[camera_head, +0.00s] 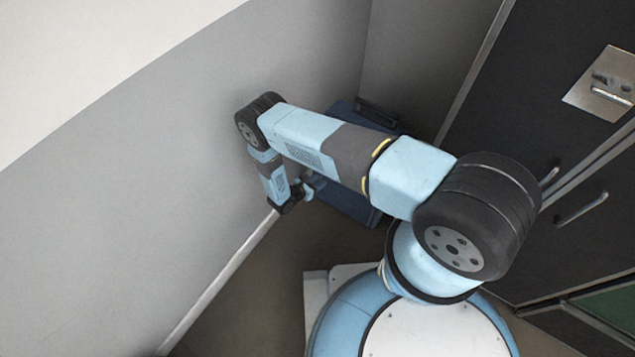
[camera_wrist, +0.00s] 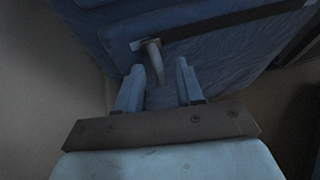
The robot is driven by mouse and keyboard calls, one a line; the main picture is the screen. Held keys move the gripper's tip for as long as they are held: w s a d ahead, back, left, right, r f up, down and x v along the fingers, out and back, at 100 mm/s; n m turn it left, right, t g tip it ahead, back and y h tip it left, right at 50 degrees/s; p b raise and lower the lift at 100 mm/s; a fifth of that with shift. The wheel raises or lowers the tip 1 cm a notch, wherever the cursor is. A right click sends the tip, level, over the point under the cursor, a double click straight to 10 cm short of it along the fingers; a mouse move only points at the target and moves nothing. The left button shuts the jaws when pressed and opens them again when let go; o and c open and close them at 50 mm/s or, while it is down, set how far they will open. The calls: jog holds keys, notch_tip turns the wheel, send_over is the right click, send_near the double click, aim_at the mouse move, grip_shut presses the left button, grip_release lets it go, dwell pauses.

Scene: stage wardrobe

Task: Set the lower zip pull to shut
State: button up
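A dark blue case (camera_head: 350,205) stands in the corner, partly hidden behind my arm in the head view. In the wrist view the blue case (camera_wrist: 225,55) fills the top, with a dark zip band (camera_wrist: 235,20) running across it. One grey zip pull (camera_wrist: 154,62) hangs from the left end of this band; I cannot tell whether it is the lower one. My gripper (camera_wrist: 160,68) is open, with its two fingers on either side of the pull's tab and gaps showing. In the head view my gripper (camera_head: 304,190) is small, beside the case's left side.
A grey wall (camera_head: 170,150) rises close on the left of my arm. A dark cabinet with metal handles (camera_head: 583,208) stands on the right. Bare brown floor (camera_head: 245,300) lies between the wall and my base.

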grip_shut()
dwell(1.4)
